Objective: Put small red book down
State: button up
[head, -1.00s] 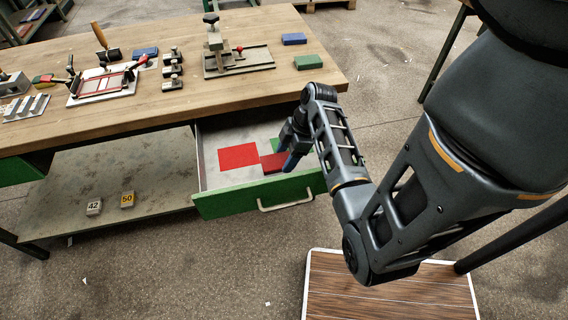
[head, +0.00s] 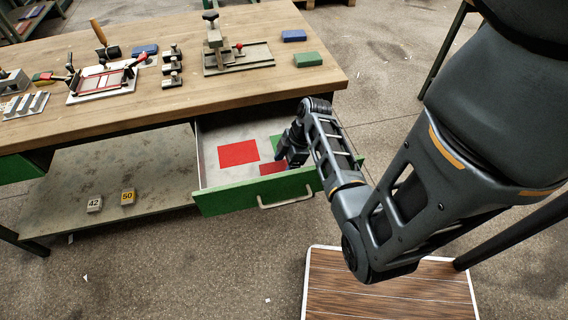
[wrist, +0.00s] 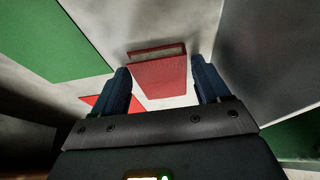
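The small red book (wrist: 158,76) lies in the open drawer, flat as far as I can tell. In the wrist view it shows just beyond and between the fingertips, with thin gaps at its sides. In the head view a strip of it (head: 272,168) shows behind the drawer front. My gripper (wrist: 163,72) is open around or just above the book; I cannot tell the exact height. In the head view my gripper (head: 290,160) points down into the drawer and hides part of the book. A larger red rectangle (head: 238,154) lies left of it on the drawer floor.
The green drawer front (head: 240,199) stands close in front of my gripper. A green patch (head: 276,146) lies behind the book, partly hidden. The wooden worktop (head: 150,105) overhangs the drawer's back and carries fixtures, a blue block (head: 294,36) and a green block (head: 307,59).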

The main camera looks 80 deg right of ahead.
jog(key=shift+o, duration=1.1)
jog(key=shift+r, duration=0.2)
jog(key=v, duration=1.2)
jog(key=shift+s+d+f, duration=0.1)
jog(key=shift+f, duration=0.05)
